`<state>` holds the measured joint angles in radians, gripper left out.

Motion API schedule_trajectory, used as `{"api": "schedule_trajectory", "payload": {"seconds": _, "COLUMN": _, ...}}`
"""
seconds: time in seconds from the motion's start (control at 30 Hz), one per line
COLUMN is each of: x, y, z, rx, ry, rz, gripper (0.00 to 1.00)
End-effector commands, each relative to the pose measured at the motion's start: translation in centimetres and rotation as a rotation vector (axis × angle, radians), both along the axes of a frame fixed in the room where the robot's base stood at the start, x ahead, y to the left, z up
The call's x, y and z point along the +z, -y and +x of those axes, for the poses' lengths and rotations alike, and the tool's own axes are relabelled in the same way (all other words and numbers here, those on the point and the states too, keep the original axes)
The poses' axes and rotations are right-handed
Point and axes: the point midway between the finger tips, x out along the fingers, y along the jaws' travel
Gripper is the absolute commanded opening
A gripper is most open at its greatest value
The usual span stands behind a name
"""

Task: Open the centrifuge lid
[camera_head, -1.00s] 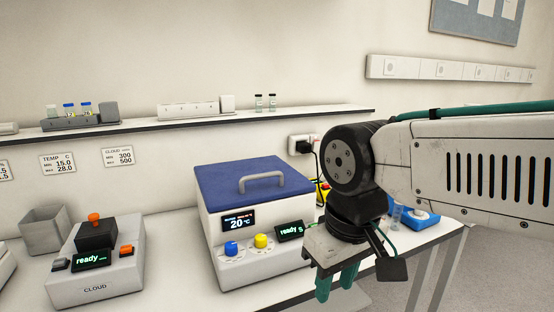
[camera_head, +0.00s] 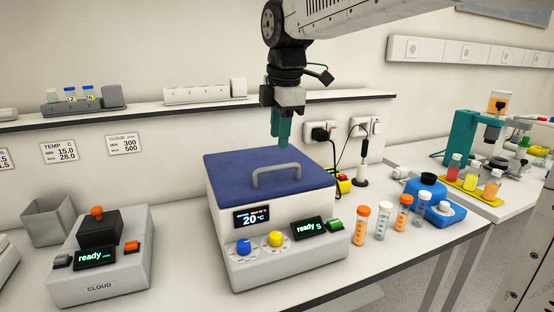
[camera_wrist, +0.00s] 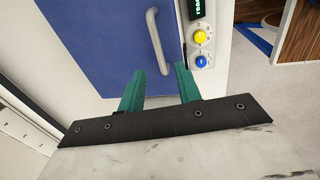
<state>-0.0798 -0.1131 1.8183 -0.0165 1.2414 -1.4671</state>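The centrifuge (camera_head: 275,225) is a white box with a blue lid (camera_head: 225,167) that is down and closed. A grey arched handle (camera_head: 277,171) stands on the lid near its front edge. In the wrist view the lid (camera_wrist: 105,45) and its handle (camera_wrist: 156,40) show ahead of the fingers. My gripper (camera_head: 280,143) points down above the rear part of the lid, apart from the handle. In the wrist view its two green fingers (camera_wrist: 160,82) are spread with nothing between them.
Several capped tubes (camera_head: 383,221) stand right of the centrifuge, beside a blue device (camera_head: 425,198). The CLOUD device (camera_head: 103,262) stands at left. A shelf (camera_head: 150,112) with a tube rack (camera_head: 80,107) runs along the wall behind my gripper.

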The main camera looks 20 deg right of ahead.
Motion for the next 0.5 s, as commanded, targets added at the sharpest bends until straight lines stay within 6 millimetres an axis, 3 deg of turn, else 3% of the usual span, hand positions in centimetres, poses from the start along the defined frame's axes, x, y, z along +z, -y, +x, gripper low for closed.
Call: {"api": "schedule_trajectory", "payload": {"seconds": 0.5, "x": -6.7, "y": 0.0, "z": 1.6, "rx": 0.018, "ry": -0.001, "rz": -0.005, "gripper": 0.34}}
